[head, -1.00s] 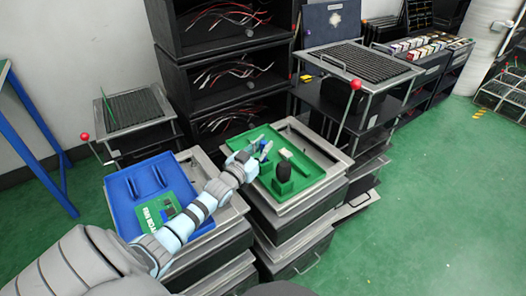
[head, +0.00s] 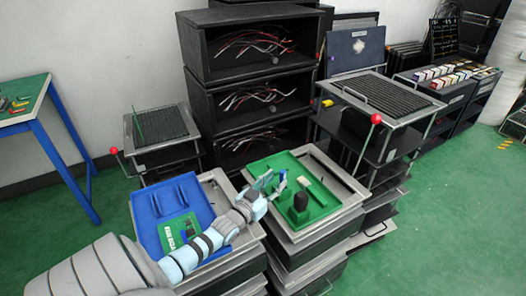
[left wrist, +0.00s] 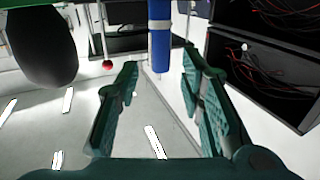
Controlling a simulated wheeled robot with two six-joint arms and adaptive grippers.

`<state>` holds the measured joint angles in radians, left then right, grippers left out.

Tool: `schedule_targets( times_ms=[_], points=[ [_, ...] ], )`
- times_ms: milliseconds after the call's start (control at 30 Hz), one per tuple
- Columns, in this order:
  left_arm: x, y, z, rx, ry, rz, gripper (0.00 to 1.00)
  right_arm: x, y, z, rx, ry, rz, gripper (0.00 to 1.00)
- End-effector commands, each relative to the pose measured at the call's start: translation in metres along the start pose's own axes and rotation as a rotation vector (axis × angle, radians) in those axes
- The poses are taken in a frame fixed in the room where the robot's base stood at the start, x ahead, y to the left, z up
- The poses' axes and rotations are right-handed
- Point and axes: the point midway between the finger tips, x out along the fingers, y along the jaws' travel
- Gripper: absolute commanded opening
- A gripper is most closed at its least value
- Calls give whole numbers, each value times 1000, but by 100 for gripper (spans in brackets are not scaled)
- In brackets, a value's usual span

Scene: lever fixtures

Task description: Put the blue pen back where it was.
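The blue pen (left wrist: 159,38), blue with a pale band, stands in line with the gap between my left gripper's fingers in the left wrist view; its upper end runs out of the frame. In the head view a small blue shape (head: 284,176), likely the pen, shows beside the fingertips over the green tray (head: 322,200). My left gripper (head: 275,184) is open, with gaps on both sides of the pen in the left wrist view (left wrist: 160,64). I cannot tell whether the pen is supported below. My right gripper is not in view.
A dark rounded object (head: 300,201) stands on a green block in the green tray, close to the gripper. A blue tray (head: 152,222) with a green board lies to the left. Red-knobbed levers (head: 376,119) stand at both sides. Black shelves (head: 247,58) rise behind.

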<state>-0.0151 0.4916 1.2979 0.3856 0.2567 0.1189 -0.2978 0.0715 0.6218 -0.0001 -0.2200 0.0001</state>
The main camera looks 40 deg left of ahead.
Motion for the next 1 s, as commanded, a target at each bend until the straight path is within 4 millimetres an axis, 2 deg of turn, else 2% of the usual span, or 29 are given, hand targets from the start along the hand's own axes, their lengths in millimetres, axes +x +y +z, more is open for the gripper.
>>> schedule_targets(
  times_ms=[33, 100, 200, 300, 867, 1000],
  points=[
    [-16, 0, -9, 0, -7, 0, 35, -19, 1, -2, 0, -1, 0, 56],
    [-36, 0, -7, 0, -5, 1, 35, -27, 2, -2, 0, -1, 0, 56],
    [-56, 0, -4, 0, -3, 1, 35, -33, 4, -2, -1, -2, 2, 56],
    [-67, 0, -2, 1, -1, 0, 35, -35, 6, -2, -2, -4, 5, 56],
    [-71, 0, 0, 1, 0, 0, 35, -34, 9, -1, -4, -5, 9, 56],
    [-71, 0, -7, 1, 0, 0, 35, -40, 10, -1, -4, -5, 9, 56]
  ],
)
